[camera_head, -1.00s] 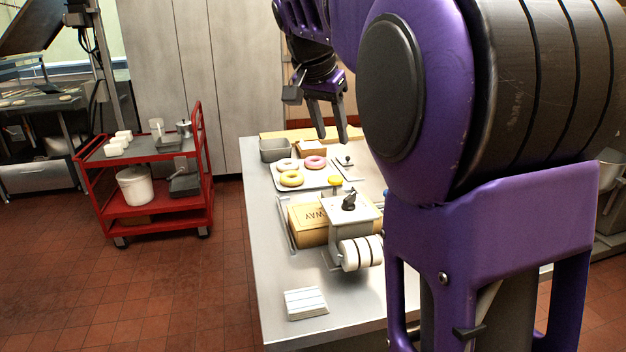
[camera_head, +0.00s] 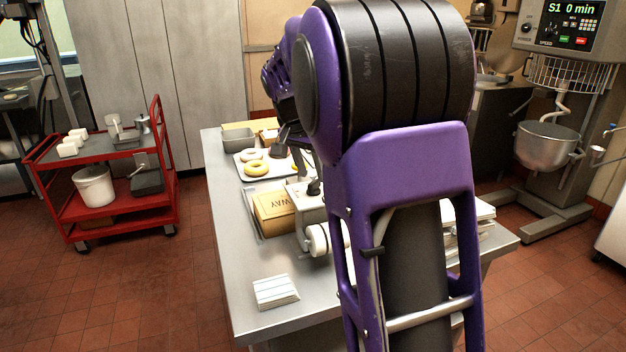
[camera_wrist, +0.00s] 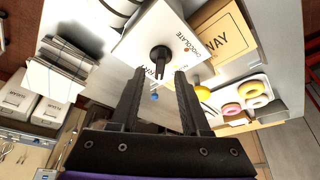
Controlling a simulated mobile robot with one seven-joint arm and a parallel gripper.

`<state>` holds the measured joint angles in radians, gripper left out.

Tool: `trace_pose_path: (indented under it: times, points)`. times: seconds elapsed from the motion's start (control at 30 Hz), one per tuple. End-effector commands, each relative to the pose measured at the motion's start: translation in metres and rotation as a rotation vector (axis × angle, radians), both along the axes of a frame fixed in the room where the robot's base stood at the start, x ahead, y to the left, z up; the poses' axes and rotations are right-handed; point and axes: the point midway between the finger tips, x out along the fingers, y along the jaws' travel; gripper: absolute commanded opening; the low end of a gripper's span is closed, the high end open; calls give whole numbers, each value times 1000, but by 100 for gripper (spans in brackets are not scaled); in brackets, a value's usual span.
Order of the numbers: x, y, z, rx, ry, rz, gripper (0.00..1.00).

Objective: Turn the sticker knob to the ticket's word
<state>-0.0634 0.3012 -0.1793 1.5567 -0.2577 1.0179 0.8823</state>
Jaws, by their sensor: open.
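The sticker machine's knob (camera_wrist: 160,54) is dark and sits on a white plate (camera_wrist: 140,45) in the wrist view. The knob also shows in the head view (camera_head: 314,187), beside my arm, above white rolls (camera_head: 318,238). My gripper (camera_wrist: 160,76) is open and empty, its fingers pointing toward the knob, which appears between the tips. I cannot tell the remaining distance. In the head view my arm mostly hides the gripper. I cannot make out a readable ticket.
A cardboard box (camera_head: 270,212) marked "WAY" stands beside the machine. A tray of donuts (camera_head: 244,158) lies behind it. White cards (camera_head: 276,292) lie on the steel table's front, with bare steel around them. A red cart (camera_head: 120,205) stands left; a mixer (camera_head: 548,145) stands right.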

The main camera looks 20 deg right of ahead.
Motion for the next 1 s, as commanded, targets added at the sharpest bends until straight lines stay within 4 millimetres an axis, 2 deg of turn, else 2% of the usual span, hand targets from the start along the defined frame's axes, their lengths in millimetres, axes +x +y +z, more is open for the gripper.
trace_pose_path:
  times: [0.03, 0.2, 0.53, 0.57, 0.8, 1.0]
  points:
    - [1, -3, -8, 0, 3, -1, 46]
    - [6, -7, -22, 0, 0, 0, 46]
    - [7, -8, -25, 0, 0, 1, 46]
    - [7, -8, -25, 0, 0, 0, 44]
    - [7, -8, -25, 0, 0, 0, 1]
    - [7, -8, -25, 1, -1, 0, 0]
